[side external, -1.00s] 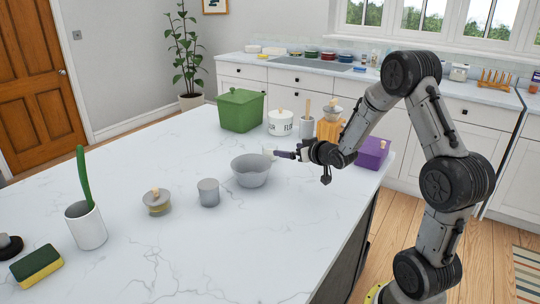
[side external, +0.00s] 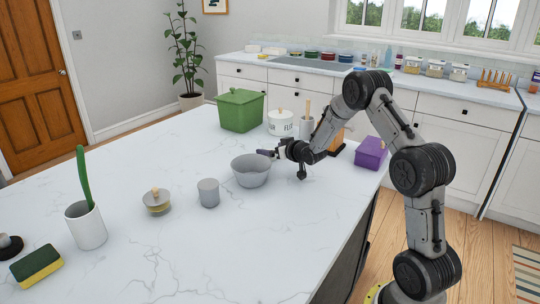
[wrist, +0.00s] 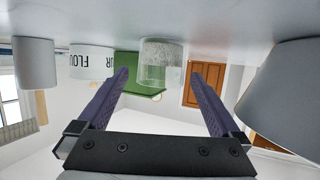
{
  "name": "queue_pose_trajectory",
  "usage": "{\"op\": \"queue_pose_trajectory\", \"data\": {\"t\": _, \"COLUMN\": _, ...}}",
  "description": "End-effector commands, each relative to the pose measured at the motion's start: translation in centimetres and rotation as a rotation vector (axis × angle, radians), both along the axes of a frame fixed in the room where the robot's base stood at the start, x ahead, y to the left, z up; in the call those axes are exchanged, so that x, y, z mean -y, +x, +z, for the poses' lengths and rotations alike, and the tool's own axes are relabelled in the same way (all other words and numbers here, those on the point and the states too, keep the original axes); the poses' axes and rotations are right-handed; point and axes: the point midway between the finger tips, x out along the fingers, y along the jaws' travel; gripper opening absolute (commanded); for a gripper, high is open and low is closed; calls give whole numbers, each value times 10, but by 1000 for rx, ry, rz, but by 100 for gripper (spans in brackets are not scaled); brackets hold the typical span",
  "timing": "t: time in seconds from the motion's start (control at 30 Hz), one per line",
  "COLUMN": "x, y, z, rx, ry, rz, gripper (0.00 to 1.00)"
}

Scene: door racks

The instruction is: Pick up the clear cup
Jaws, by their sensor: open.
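The clear cup (wrist: 161,60) shows in the wrist view, which is upside down. It is see-through and stands upright on the counter, in line with the gap between my fingertips. My gripper (wrist: 159,76) is open, with one purple finger to each side of the cup's outline. How far the cup lies beyond or between the tips is hard to tell. In the side external view my gripper (side external: 266,153) is low over the counter behind the grey bowl (side external: 251,172); I cannot make out the cup there.
The bowl is close to my gripper, at the right in the wrist view (wrist: 290,95). A white flour canister (side external: 280,123), a green lidded box (side external: 240,110) and a light crock (side external: 306,127) stand behind. A purple box (side external: 371,152) is at the right.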

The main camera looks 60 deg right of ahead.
Motion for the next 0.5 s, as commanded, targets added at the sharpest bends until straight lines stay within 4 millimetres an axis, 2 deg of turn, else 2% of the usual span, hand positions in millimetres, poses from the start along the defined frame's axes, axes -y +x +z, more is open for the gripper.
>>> {"op": "queue_pose_trajectory", "data": {"t": 0.27, "x": 1, "y": 2, "z": 0, "rx": 1, "ry": 0, "rz": 0, "gripper": 98}}
{"op": "queue_pose_trajectory", "data": {"t": 0.5, "x": 1, "y": 2, "z": 0, "rx": 0, "ry": 0, "rz": 0, "gripper": 55}}
